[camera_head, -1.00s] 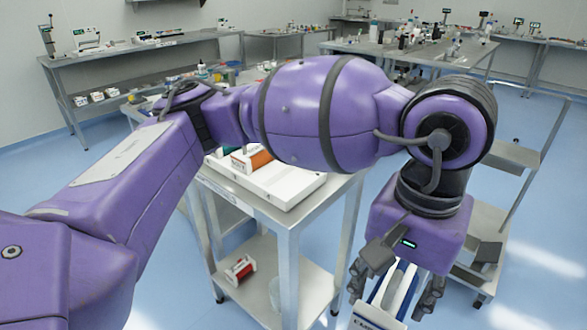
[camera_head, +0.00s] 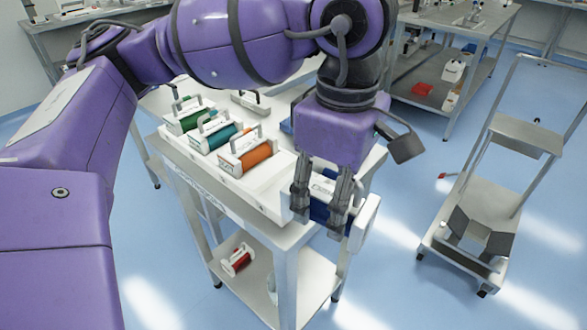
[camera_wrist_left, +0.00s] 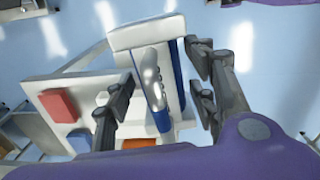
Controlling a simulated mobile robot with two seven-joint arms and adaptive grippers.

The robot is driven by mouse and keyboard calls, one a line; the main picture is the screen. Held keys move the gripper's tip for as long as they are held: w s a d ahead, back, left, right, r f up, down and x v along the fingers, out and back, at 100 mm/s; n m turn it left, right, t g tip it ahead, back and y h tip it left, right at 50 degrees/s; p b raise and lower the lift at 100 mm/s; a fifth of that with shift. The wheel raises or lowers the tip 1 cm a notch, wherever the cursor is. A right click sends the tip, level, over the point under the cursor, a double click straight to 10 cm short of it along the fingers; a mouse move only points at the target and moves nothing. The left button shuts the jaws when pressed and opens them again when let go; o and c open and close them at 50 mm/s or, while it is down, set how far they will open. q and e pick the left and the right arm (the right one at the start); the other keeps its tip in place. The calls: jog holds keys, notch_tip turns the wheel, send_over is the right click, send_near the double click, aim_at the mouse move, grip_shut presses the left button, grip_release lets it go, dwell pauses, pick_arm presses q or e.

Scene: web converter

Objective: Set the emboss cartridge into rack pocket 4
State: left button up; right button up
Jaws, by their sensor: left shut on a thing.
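The emboss cartridge is a blue roller with white end plates (camera_head: 366,220). In the head view, my left gripper (camera_head: 319,219) is shut on it at the right end of the white rack (camera_head: 262,197). One end plate juts out past the table's right edge. The fingers and wrist hide much of it, and I cannot tell whether it touches the rack. In the left wrist view, its grey handle (camera_wrist_left: 154,88) lies between the fingers of my left gripper (camera_wrist_left: 160,98). The rack holds green (camera_head: 190,118), teal (camera_head: 218,136) and orange (camera_head: 252,158) cartridges. My right gripper is out of view.
A red roller (camera_head: 238,261) lies on the table's lower shelf (camera_head: 258,288). A grey handled item (camera_head: 250,103) stands behind the rack. A metal cart (camera_head: 480,200) stands on the right, with clear floor between it and the table.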

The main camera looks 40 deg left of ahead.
pick_arm(q)
jog(key=s+a+r+n+p, duration=0.1)
jog(key=a+r+n, duration=0.1)
jog(key=a+n, duration=0.35)
jog(key=s+a+r+n, duration=0.2)
jog(key=n, duration=0.7)
jog(key=shift+n, duration=0.85)
jog(key=w+a+f, duration=0.2)
jog(key=w+f, duration=0.1)
jog(key=w, duration=0.1)
jog(key=w+a+f, duration=0.2)
jog(key=w+f, duration=0.1)
jog(key=w+a+f+p, duration=0.1)
jog(key=w+a+f, duration=0.2)
jog(key=w, duration=0.1)
jog(key=shift+w, duration=0.35)
notch_tip(320, 180, down, 3)
jog(key=shift+w+a+f, duration=0.1)
jog(key=shift+w+f, duration=0.05)
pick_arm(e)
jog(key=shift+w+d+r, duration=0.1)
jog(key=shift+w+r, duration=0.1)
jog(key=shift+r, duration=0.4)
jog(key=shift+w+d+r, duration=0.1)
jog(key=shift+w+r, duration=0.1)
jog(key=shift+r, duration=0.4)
pick_arm(q)
jog(key=shift+f, duration=0.15)
